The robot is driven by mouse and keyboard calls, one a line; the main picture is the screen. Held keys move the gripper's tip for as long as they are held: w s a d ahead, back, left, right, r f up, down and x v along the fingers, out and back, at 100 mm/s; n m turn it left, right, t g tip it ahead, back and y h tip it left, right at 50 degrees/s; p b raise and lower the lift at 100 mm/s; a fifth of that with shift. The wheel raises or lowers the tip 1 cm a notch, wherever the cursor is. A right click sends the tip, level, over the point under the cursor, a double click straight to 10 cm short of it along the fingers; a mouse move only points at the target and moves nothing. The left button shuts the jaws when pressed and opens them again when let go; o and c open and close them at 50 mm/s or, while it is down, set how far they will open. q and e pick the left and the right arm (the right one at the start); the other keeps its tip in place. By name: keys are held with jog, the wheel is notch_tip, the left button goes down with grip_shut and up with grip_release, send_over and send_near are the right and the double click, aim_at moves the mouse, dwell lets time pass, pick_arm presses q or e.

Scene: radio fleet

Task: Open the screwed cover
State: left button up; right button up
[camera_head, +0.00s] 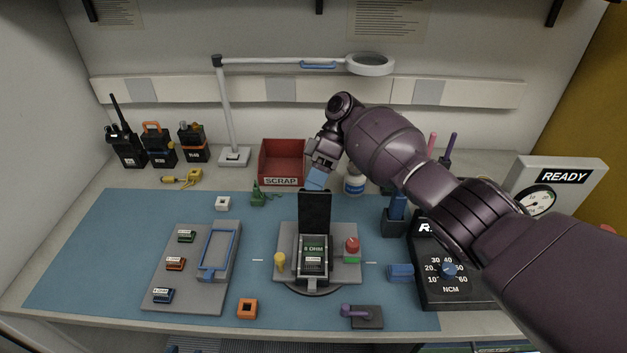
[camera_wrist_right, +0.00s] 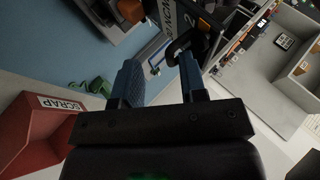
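A black flat panel, which looks like the cover (camera_head: 315,211), stands upright at the back of a grey fixture (camera_head: 346,268) in the middle of the mat. My left gripper is not in view.
A red scrap bin (camera_head: 282,160) stands behind the fixture. A tray with several small modules (camera_head: 190,268) lies left. A yellow knob (camera_head: 280,262) and red button (camera_head: 352,244) flank the unit. A torque dial box (camera_head: 450,270) stands right. The mat's left end is clear.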

jog(key=shift+s+d+f, duration=0.25)
jog(key=shift+d+f, duration=0.15)
jog(key=shift+f, duration=0.35)
jog(key=shift+w+r, duration=0.1)
jog(key=a+b+v, duration=0.1)
jog(key=v, duration=1)
jog(key=shift+r+b, duration=0.4)
jog(key=shift+r, duration=0.15)
jog(key=shift+d, duration=0.1)
